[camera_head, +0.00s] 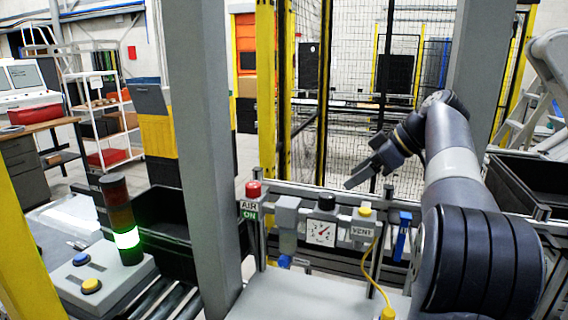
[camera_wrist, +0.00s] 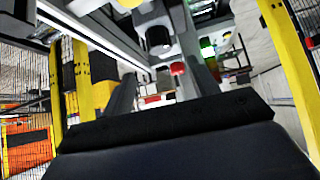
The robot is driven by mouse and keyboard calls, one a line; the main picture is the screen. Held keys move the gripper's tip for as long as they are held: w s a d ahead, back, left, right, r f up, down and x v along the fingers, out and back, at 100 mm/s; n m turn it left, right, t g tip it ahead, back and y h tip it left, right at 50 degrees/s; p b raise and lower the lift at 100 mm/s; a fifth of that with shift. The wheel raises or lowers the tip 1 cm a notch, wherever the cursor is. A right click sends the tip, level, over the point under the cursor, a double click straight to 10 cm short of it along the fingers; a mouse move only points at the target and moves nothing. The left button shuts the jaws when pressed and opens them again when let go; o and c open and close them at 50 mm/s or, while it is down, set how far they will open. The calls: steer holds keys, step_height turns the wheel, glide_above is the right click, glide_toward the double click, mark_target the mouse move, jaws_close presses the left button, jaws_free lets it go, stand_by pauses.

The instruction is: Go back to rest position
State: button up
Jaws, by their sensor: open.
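My gripper (camera_head: 364,176) is at the end of my dark arm, right of centre in the head view. It is raised above the air panel and points left and down. Its jaws are open, and nothing shows between them. The air panel has a red AIR ON knob (camera_head: 253,189), a pressure gauge (camera_head: 321,234) with a black knob, and a VENT block (camera_head: 362,231) with a yellow knob. The red knob also shows in the wrist view (camera_wrist: 177,68).
A grey post (camera_head: 203,150) stands left of the panel. A signal tower (camera_head: 121,220) with its lowest light green stands on a button box at the lower left. Black bins (camera_head: 165,235) flank the panel. A yellow hose (camera_head: 372,275) hangs from the VENT block. Mesh fencing stands behind.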

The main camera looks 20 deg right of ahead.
mark_target(328, 194)
steer(key=x, duration=0.9)
steer(key=shift+w+a+f+p, duration=0.15)
steer(key=shift+a+f+p, duration=0.05)
steer(key=shift+a+p, duration=0.1)
steer(key=shift+m, duration=0.3)
steer(key=shift+d, duration=0.15)
